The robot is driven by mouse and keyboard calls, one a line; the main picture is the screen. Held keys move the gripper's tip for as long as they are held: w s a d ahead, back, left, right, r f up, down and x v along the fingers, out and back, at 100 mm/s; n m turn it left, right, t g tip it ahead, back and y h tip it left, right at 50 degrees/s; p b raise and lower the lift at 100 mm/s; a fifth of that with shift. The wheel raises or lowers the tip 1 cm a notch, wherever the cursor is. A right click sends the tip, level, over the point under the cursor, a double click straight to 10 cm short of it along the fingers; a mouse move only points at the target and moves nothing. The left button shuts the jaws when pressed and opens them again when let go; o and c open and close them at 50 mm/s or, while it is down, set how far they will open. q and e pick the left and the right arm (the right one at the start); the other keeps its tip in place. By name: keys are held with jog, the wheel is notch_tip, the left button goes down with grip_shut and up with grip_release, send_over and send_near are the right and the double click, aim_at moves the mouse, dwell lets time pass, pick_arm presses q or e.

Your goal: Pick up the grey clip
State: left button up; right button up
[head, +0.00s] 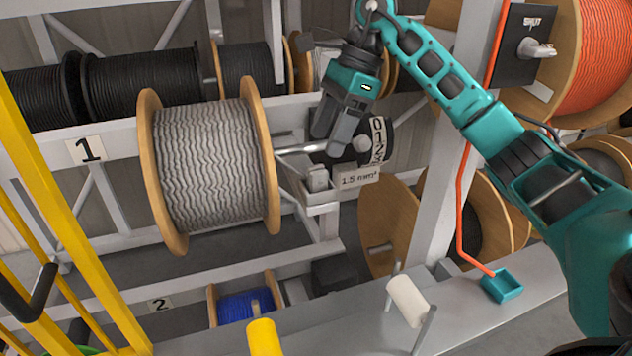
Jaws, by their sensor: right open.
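A small grey block that looks like the grey clip (317,178) sits at the left of a small grey tray (322,197) on the rack, by the end of the reel's axle. My right gripper (331,146) comes down from above with its fingers pointing down. It is open, and its fingertips are just above and slightly right of the clip, apart from it in the picture. I see nothing between the fingers. The exact gap in depth is hard to tell. My left gripper is not in view.
A wooden reel of grey cable (212,165) stands just left of the clip. A "1.5 mm²" label (358,178) and a dark lettered disc (379,141) are right of it. A rack upright (446,190) and orange tube (462,205) stand further right. Yellow bars (65,210) are at left.

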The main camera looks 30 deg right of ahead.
aim_at(318, 168)
jog(key=shift+x, duration=0.8)
jog(key=x, duration=0.4)
jog(key=shift+s+d+f, duration=0.15)
jog(key=shift+s+f, duration=0.05)
jog(key=shift+w+f, duration=0.1)
jog(key=shift+f, duration=0.35)
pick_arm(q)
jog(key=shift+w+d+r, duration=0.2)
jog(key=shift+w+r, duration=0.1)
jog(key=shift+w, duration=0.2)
pick_arm(e)
jog(key=shift+c, duration=0.5)
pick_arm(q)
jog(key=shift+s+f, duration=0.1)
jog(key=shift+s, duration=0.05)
pick_arm(e)
jog(key=c, duration=1)
jog(key=shift+o, duration=0.2)
notch_tip(318, 168, up, 9)
jog(key=shift+r+p, duration=0.1)
jog(key=shift+p, duration=0.25)
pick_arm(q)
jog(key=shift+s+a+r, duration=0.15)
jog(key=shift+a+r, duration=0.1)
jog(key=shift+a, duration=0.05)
pick_arm(e)
jog(key=shift+r, duration=0.4)
